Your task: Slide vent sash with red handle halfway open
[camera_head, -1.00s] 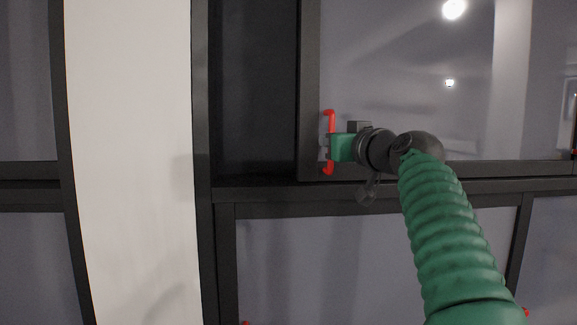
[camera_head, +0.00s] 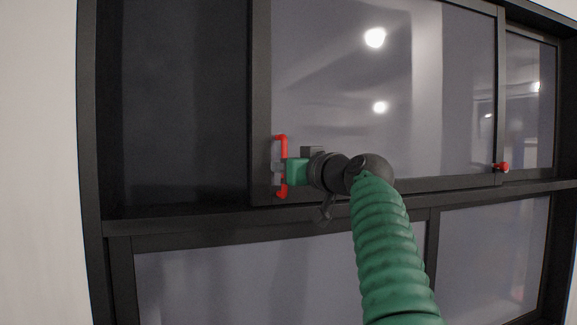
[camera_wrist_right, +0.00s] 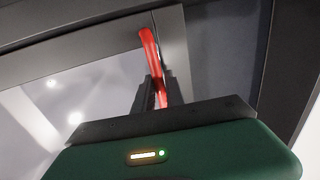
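The vent sash (camera_head: 262,100) is a dark-framed glass pane in the upper part of a window. Its red handle (camera_head: 282,140) is an upright bar on the sash's left stile. To the left of the sash is a dark opening (camera_head: 185,100) up to the window frame. My right gripper (camera_head: 279,172) reaches in from the right and is shut on the handle around its middle. In the right wrist view, the red handle (camera_wrist_right: 149,48) runs between the two dark fingers (camera_wrist_right: 158,92). My left gripper is not in view.
Another red handle (camera_head: 502,167) is at the sash's right side, by a narrower pane (camera_head: 530,105). A fixed pane (camera_head: 280,280) lies below the dark sill rail (camera_head: 225,220). A pale wall (camera_head: 38,160) borders the window at left.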

